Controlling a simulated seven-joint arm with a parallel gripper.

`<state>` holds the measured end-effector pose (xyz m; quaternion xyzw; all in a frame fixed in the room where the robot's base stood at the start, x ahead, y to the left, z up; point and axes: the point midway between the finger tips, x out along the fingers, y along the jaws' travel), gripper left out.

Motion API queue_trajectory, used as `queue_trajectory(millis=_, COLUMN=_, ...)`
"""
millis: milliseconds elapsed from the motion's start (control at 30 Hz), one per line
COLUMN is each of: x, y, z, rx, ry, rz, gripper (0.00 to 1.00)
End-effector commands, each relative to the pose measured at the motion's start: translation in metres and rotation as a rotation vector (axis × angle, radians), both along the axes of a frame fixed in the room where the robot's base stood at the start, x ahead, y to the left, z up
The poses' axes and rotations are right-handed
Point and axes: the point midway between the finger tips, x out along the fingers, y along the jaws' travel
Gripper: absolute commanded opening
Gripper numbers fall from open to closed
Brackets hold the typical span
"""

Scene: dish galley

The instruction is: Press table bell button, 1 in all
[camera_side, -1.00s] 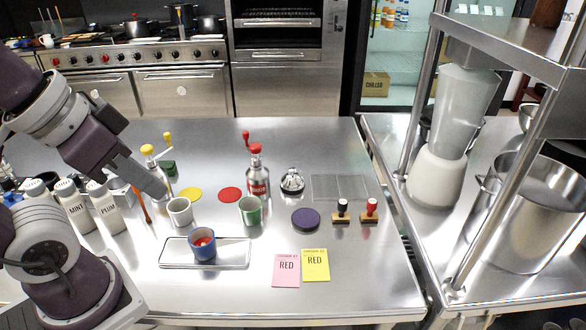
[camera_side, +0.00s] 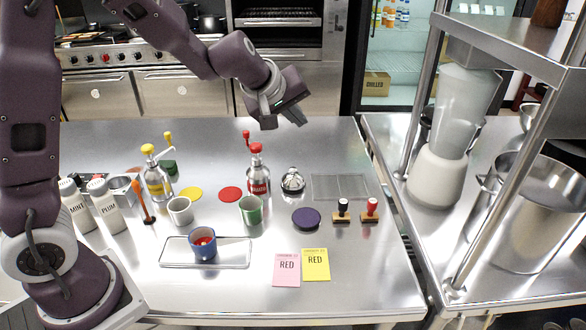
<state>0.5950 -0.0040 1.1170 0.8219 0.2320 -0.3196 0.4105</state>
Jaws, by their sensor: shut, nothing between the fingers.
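The table bell (camera_side: 292,181) is a small silver dome with a button on top. It stands on the steel table right of the red-topped bottle and left of a clear flat tray. My gripper (camera_side: 299,119) is shut and empty. It hangs in the air above and behind the bell in the picture, tilted down to the right, and is not touching it. The exact height of the gripper over the bell cannot be told from this one view.
A red-topped pump bottle (camera_side: 257,178) stands close left of the bell. A green cup (camera_side: 250,210), a dark purple pad (camera_side: 306,218) and two stamps (camera_side: 342,211) lie nearer the front. A clear tray (camera_side: 340,187) lies right. A blue cup (camera_side: 203,246) sits on a small tray.

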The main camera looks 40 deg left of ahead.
Motion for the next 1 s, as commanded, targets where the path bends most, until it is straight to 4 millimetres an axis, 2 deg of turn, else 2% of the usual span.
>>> queue_trajectory(millis=33, x=0.01, y=0.01, z=-0.015, rx=0.008, ry=0.004, rz=0.053, gripper=0.0)
queue_trajectory(millis=100, x=0.02, y=0.024, z=-0.029, rx=0.023, ry=-0.001, rz=0.128, gripper=0.0)
queue_trajectory(millis=300, x=0.032, y=0.047, z=-0.051, rx=0.053, ry=-0.01, rz=0.238, gripper=0.0)
queue_trajectory(millis=700, x=0.032, y=0.049, z=-0.055, rx=0.057, ry=-0.009, rz=0.247, gripper=0.0)
queue_trajectory(millis=1000, x=0.032, y=0.05, z=-0.095, rx=0.057, ry=-0.005, rz=0.247, gripper=0.0)
